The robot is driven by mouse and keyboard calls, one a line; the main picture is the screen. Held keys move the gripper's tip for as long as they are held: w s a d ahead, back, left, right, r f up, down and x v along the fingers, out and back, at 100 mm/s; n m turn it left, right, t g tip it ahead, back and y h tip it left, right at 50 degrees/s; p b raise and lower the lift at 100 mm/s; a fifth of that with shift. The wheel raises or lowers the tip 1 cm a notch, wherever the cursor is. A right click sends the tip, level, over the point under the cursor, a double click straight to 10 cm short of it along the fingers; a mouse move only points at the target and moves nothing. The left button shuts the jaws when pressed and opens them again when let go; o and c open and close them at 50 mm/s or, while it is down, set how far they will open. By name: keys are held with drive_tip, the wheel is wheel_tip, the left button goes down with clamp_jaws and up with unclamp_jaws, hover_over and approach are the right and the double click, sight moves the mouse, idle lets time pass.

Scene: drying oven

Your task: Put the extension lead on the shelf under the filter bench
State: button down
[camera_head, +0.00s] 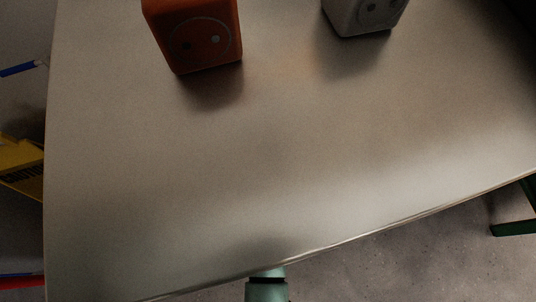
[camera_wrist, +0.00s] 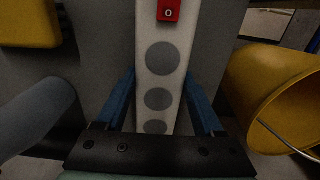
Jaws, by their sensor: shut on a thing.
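The extension lead (camera_wrist: 160,35) is a white strip with grey round sockets and a red switch (camera_wrist: 169,10). In the wrist view it runs lengthwise up the middle, away from my gripper. My gripper (camera_wrist: 160,75) has a blue finger on each side of the strip and is shut on it. A pale bench top (camera_head: 250,150) fills most of the head view; I cannot tell whether it is the filter bench. No shelf can be made out under it. Neither my gripper nor the lead shows in the head view.
On the bench top stand an orange block (camera_head: 195,35) and a white block (camera_head: 365,15), each with a socket-like face. A yellow bucket-like container (camera_wrist: 275,90) is close right of my gripper. A yellow caution sign (camera_head: 22,165) stands left of the bench.

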unclamp_jaws()
idle(0.3)
wheel_tip(320, 180, up, 12)
drive_tip(key=p, duration=0.7)
drive_tip(key=shift+r, duration=0.1)
